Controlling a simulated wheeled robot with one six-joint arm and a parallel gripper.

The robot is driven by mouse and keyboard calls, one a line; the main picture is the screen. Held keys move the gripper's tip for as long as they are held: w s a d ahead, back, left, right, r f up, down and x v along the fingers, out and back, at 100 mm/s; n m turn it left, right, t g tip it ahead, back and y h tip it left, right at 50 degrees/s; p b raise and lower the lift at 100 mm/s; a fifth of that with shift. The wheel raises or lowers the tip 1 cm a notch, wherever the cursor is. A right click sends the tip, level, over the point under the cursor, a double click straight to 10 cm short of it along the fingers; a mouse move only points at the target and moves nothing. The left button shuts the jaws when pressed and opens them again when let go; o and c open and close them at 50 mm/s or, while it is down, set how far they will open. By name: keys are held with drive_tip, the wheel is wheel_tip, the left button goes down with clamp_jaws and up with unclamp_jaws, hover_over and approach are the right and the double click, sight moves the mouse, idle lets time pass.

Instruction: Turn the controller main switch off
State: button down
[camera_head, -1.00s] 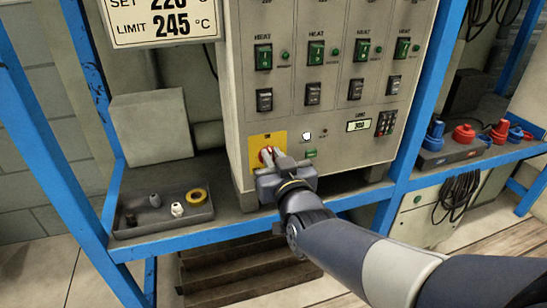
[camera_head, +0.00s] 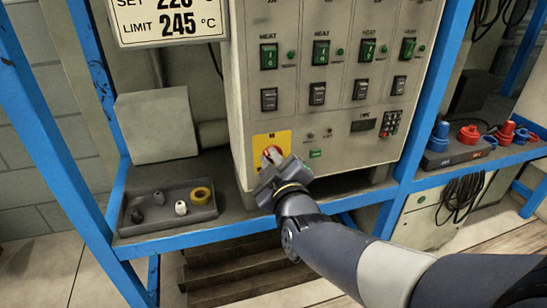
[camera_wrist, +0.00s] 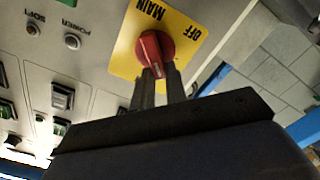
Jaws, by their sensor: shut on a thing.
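The controller main switch is a red rotary knob (camera_head: 272,152) on a yellow plate (camera_head: 259,143) at the controller's lower left. In the wrist view, the knob (camera_wrist: 150,45) sits on the yellow plate (camera_wrist: 178,30), which reads MAIN and OFF. My gripper (camera_head: 273,160) is at the knob, tilted. In the wrist view, my gripper's fingers (camera_wrist: 158,75) are shut on the knob's handle, which runs between them. The tip of the handle is partly hidden by the fingers. The controller's small display (camera_head: 363,126) is dark.
The grey controller cabinet (camera_head: 335,100) stands on a blue-framed shelf. A dark tray (camera_head: 135,231) with small parts is to the left. A rack (camera_head: 455,157) with blue and red fittings is to the right. A temperature sign (camera_head: 170,22) is at upper left.

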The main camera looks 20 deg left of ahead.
drive_tip(key=shift+s+a+f+n+p, duration=0.1)
drive_tip(key=shift+f+n+p, duration=0.15)
drive_tip(key=shift+n, duration=1.25)
drive_tip(key=shift+a+f+n+p, duration=0.1)
drive_tip(key=shift+f+n+p, duration=0.1)
drive_tip(key=shift+n, duration=1.3)
drive_tip(key=shift+s+a+f+n+p, duration=0.15)
drive_tip(key=shift+f+n, duration=0.1)
drive_tip(key=shift+n, duration=1.25)
drive_tip(key=shift+w+d, duration=0.1)
drive_tip(key=c, duration=1.4)
unclamp_jaws()
drive_tip(key=shift+c, duration=0.2)
drive_tip(key=p+v, duration=0.2)
drive_tip(key=v, duration=0.8)
drive_tip(key=shift+s+d, duration=0.3)
